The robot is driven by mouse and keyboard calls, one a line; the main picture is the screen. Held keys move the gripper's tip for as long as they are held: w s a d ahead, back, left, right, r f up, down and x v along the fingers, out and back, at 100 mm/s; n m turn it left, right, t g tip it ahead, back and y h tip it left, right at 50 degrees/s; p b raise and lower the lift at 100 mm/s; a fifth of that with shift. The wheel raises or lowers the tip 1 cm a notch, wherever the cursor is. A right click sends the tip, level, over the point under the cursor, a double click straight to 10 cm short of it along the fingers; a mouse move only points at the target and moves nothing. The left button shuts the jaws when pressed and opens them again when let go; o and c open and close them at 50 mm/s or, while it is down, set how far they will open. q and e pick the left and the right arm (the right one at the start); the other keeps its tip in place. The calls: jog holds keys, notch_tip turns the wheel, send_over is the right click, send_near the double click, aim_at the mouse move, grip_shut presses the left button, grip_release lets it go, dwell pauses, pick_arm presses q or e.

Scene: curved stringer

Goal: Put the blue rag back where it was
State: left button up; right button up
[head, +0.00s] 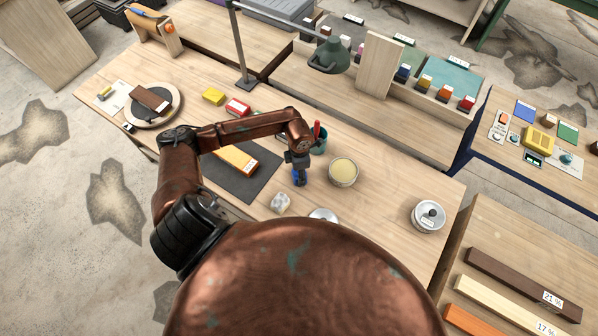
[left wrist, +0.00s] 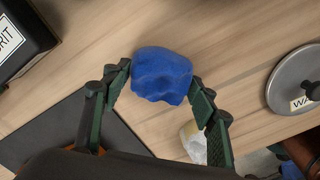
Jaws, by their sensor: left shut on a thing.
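The blue rag (head: 299,178) is a small crumpled lump at my left gripper (head: 299,167), over the middle of the bench. In the left wrist view the rag (left wrist: 161,75) sits between the two fingertips of my left gripper (left wrist: 162,88), which are shut on it. Bare wood shows around it in that view; I cannot tell its exact height above the bench. A whitish crumpled rag (head: 280,203) lies just in front of it and also shows in the left wrist view (left wrist: 194,140). My right gripper is not in view.
An open tin (head: 343,173) and a teal cup (head: 320,145) stand close by. A dark mat (head: 262,185) with an orange-and-yellow block (head: 237,160) lies left. A loose metal lid (left wrist: 292,82) lies nearby. A lidded tin (head: 429,217) stands right, with clear wood between.

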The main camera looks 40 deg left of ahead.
pick_arm(q)
jog(key=shift+f, duration=0.1)
jog(key=o, duration=1.1)
notch_tip(320, 180, up, 12)
jog(key=b, duration=0.1)
jog(key=shift+s+d, duration=0.1)
